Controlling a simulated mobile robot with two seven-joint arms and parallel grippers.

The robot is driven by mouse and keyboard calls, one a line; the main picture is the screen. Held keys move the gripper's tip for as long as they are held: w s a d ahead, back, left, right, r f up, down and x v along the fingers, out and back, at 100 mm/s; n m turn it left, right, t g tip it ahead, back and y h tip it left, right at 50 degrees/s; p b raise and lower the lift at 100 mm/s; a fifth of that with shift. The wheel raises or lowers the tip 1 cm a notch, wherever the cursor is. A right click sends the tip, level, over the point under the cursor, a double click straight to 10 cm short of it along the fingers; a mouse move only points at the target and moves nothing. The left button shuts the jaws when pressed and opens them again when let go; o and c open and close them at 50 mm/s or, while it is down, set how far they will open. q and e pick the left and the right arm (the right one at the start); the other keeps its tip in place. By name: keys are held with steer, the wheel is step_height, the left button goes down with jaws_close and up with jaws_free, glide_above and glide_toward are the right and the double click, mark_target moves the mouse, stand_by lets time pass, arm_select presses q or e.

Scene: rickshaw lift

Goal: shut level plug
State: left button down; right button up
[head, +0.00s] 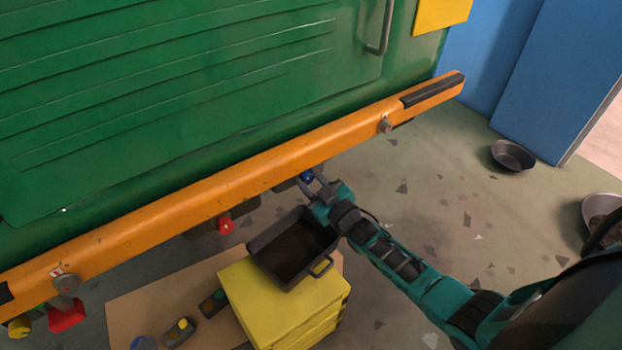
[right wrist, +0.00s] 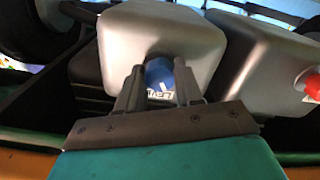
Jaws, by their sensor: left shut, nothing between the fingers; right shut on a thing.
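The blue level plug (head: 307,176) sits under the orange beam of the green vehicle. In the right wrist view the blue plug (right wrist: 160,75) is a round knob with a white label, partly legible as "LEV", in the face of a grey housing (right wrist: 162,38). My right gripper (head: 315,184) reaches in from the right; its fingers (right wrist: 160,92) stand on either side of the plug and are shut on it. The fingers hide the plug's sides. My left gripper is not in view.
A red knob (head: 225,225) sits further left under the orange beam (head: 200,205). A dark tray (head: 322,267) stands on a yellow box (head: 290,315), just below my right gripper. Small items lie on a brown mat (head: 125,305). A metal bowl (head: 513,155) stands on the floor at right.

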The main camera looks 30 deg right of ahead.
steer(key=m, duration=0.4)
steer(key=shift+m, duration=1)
steer(key=o, duration=1)
steer(key=shift+o, duration=0.2)
